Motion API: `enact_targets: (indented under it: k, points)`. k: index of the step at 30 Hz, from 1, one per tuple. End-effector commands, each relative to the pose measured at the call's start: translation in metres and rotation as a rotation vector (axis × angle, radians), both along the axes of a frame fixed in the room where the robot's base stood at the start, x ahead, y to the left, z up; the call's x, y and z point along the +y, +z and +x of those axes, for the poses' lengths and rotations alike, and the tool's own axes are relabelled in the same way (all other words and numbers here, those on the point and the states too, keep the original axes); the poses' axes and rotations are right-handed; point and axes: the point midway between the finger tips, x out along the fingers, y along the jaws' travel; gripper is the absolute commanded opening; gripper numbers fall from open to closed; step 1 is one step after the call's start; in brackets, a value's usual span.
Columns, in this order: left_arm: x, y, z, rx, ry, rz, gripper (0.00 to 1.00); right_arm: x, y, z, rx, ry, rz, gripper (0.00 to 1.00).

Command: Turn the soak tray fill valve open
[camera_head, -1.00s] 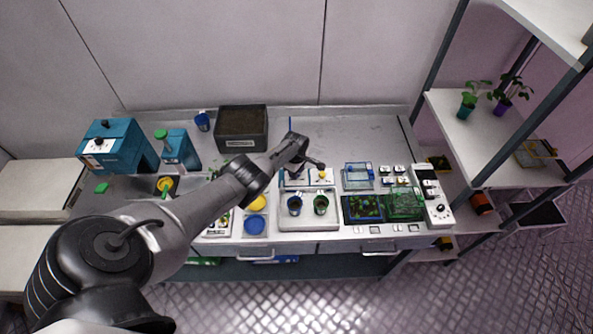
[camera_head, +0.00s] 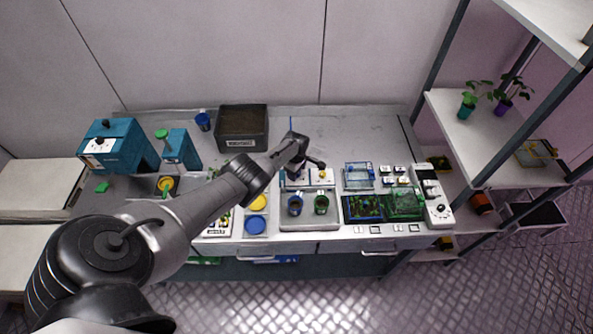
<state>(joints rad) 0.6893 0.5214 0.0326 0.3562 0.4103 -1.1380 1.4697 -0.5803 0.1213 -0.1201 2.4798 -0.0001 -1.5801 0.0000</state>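The soak tray (camera_head: 309,223) is a pale shallow tray at the front middle of the bench. My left gripper (camera_head: 311,166) reaches in from the left and points down just behind and left of the yellow knob. Its fingers are small and dark, so I cannot tell whether they are open or touch anything. My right gripper is not in view.
A soil-filled bin (camera_head: 242,127) stands behind my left arm. A clear blue-edged box (camera_head: 358,177), a green basket (camera_head: 404,204) and a white control panel (camera_head: 437,209) are to the right. Teal equipment (camera_head: 118,147) stands at left. The back right of the bench is clear.

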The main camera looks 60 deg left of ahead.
Motion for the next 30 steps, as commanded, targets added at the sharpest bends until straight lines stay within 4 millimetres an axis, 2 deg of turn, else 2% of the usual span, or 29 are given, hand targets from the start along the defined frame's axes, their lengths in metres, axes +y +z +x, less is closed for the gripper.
enact_targets:
  k: [4,8,15,20,30]
  points:
    - [0.000,0.003,0.000,0.000,-0.001,0.000,0.60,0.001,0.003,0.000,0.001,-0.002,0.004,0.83]
    - [0.000,0.017,0.000,-0.001,-0.001,0.000,0.60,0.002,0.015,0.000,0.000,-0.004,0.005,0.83]
    - [0.000,0.060,-0.001,-0.003,-0.002,0.001,0.60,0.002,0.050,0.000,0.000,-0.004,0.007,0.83]
    - [0.000,0.089,-0.002,-0.001,-0.001,0.002,0.60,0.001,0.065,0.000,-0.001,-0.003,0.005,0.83]
    - [-0.001,0.127,-0.002,-0.001,0.000,0.000,0.60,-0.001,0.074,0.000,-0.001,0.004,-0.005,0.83]
